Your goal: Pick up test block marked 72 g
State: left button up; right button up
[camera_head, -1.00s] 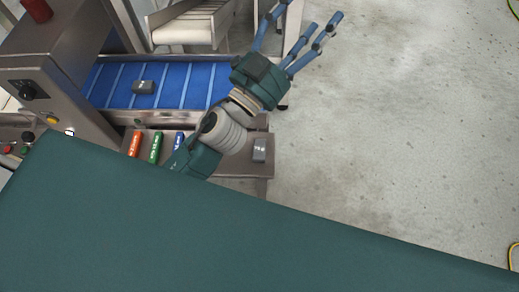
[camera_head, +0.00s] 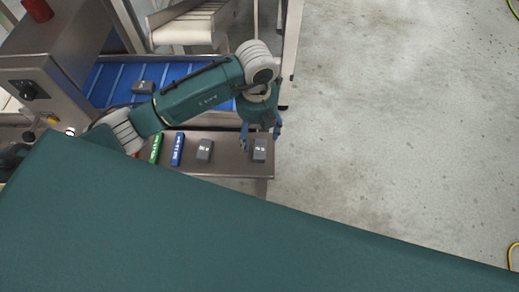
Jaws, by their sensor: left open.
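A grey block (camera_head: 260,149) with small light marking lies near the right end of the steel shelf (camera_head: 228,165). A second grey block (camera_head: 204,149) lies on the shelf to its left. A third grey block (camera_head: 143,87) sits on the blue belt (camera_head: 107,84). The markings are too small to read, so I cannot tell which is 72 g. My left gripper (camera_head: 260,137) points down at the shelf's right end, its blue fingers open beside the right-hand block. Whether they touch it I cannot tell. My right gripper is out of view.
A green stick (camera_head: 156,147) and a blue stick (camera_head: 178,149) lie on the shelf, left of the blocks. My left arm crosses over the belt and hides part of it. A steel machine housing (camera_head: 60,60) stands at left. Bare concrete floor (camera_head: 400,120) is open at right.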

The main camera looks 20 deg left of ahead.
pick_arm(q)
send_over(256, 148)
jog(key=f, duration=0.4)
jog(key=shift+s+d+f, duration=0.15)
jog(key=shift+d+f, duration=0.05)
jog(key=shift+d, duration=0.1)
notch_tip(256, 148, down, 4)
jog(key=shift+a+f+p, duration=0.1)
jog(key=shift+a+p, duration=0.05)
jog(key=shift+p, duration=0.85)
jog(key=shift+f, duration=0.55)
jog(key=c, duration=1.3)
